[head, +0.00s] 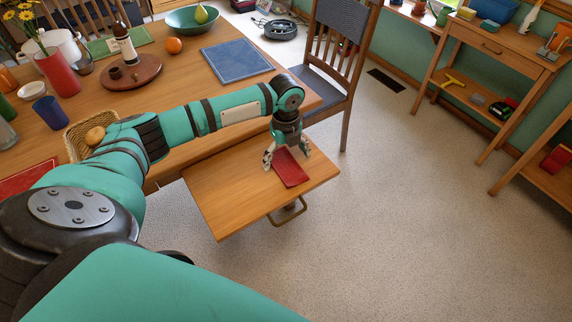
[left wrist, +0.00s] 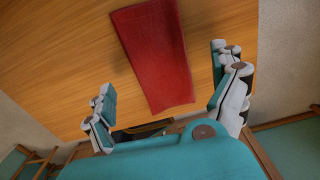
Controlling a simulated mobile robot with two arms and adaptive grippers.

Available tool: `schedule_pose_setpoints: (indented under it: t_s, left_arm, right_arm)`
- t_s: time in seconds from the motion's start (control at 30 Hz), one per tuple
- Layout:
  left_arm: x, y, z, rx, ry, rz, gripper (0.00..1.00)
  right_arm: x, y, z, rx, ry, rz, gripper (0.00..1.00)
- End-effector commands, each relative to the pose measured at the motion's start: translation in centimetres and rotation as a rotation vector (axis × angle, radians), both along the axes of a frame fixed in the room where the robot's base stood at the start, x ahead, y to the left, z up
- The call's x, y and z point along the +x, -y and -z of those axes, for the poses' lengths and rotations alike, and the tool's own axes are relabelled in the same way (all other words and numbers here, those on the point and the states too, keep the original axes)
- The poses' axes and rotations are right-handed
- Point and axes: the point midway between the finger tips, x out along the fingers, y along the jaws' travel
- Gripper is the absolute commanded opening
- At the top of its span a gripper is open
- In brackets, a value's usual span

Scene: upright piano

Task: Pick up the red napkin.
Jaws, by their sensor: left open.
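The red napkin (head: 290,169) lies flat as a narrow strip on a wooden pull-out leaf (head: 225,190) at the table's side. My left gripper (head: 286,157) is above the napkin's far end, pointing down, its fingers spread. In the left wrist view the napkin (left wrist: 155,55) lies on the wood, and its near end is between the two open fingers of the left gripper (left wrist: 168,100). Neither finger appears to grip it. My right gripper is not in view.
The wooden table (head: 150,85) holds a blue placemat (head: 236,61), an orange (head: 173,45), a red cup (head: 57,73) and a basket (head: 77,139). A chair (head: 335,70) stands close behind the leaf. The floor (head: 400,230) to the right is clear.

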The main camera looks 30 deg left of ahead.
Motion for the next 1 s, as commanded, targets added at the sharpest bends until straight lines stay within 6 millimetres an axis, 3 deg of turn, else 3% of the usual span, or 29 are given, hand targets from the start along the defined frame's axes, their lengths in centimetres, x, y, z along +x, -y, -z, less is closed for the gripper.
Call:
schedule_pose_setpoints:
  t_s: [0.13,0.4,0.73,1.0]
  left_arm:
    - [0.0,0.0,1.7,0.001,0.000,0.000,0.95]
    - [0.0,0.0,2.1,0.001,0.002,0.001,0.95]
    - [0.0,0.0,2.0,0.001,0.002,0.000,0.54]
    - [0.0,0.0,2.0,0.001,0.002,0.000,0.54]
  right_arm:
    - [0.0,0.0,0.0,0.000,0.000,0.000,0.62]
    - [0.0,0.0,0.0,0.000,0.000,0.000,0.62]
    - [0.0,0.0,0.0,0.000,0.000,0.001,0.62]
    - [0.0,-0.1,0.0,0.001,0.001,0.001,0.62]
